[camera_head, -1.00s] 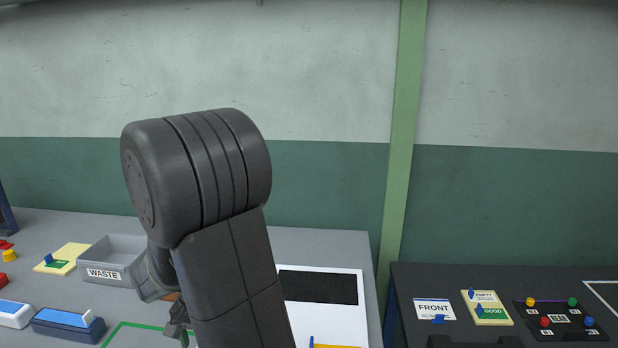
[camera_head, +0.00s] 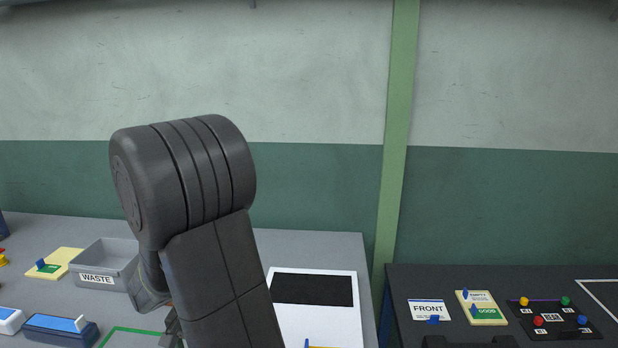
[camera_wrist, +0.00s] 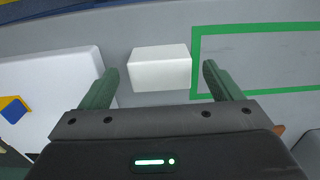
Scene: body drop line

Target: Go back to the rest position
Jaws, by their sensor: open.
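My gripper (camera_wrist: 162,78) is open in the wrist view, with its two green fingers spread wide. A white block (camera_wrist: 160,68) lies on the grey bench beyond and between the fingertips. I see a gap on each side of it. In the head view my dark arm stands upright in front of the bench and hides most of the gripper; only a small part of it shows at the arm's left edge near the bottom.
The grey bench has a WASTE bin (camera_head: 97,279), a blue box (camera_head: 60,329), a green outline (camera_wrist: 255,91) and a white board with a black panel (camera_head: 318,322). A dark table (camera_head: 415,279) at right carries FRONT and REAR labels. A green post (camera_head: 397,130) stands between.

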